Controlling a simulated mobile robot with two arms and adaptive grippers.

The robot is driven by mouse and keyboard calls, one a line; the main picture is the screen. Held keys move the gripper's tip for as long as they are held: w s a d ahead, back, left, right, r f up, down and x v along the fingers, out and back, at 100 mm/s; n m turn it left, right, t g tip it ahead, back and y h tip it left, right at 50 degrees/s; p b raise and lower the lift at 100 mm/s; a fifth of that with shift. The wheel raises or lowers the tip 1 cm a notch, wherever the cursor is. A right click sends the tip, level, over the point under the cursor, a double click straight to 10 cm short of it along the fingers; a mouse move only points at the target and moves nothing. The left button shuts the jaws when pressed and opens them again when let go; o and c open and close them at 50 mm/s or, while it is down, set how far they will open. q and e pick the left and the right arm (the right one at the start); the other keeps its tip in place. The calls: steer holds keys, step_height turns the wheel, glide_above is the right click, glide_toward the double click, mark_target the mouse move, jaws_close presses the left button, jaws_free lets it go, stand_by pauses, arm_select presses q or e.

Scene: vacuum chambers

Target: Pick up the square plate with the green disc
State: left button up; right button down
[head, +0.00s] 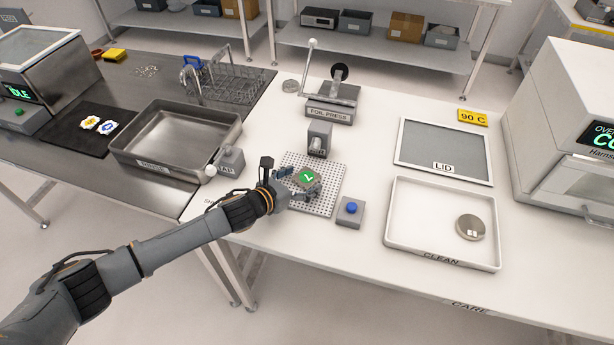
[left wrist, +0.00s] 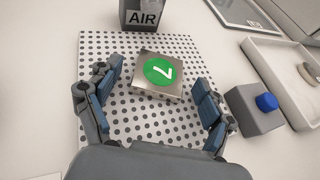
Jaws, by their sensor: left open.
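The square plate with the green disc (head: 307,177) lies on a white perforated board (head: 325,205). It is a small metal block, and its green disc bears a white mark. In the left wrist view the plate (left wrist: 146,84) sits just beyond and between the fingers, on the perforated board (left wrist: 150,122). My left gripper (head: 297,185) is over the board at the plate. In the left wrist view the left gripper (left wrist: 155,92) is open, with one finger on each side and gaps to the plate. My right gripper is not in view.
A grey box labelled AIR (head: 319,140) stands behind the board. A box with a blue button (head: 350,211) stands right of it. The CLEAN tray (head: 420,225) holds a round metal piece (head: 469,227). A metal basin (head: 176,140) and a foil press (head: 330,105) stand further off.

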arm_select(q)
steer(key=shift+w, duration=0.1)
steer(key=c, duration=1.3)
jaws_close()
steer(key=shift+r, duration=0.1)
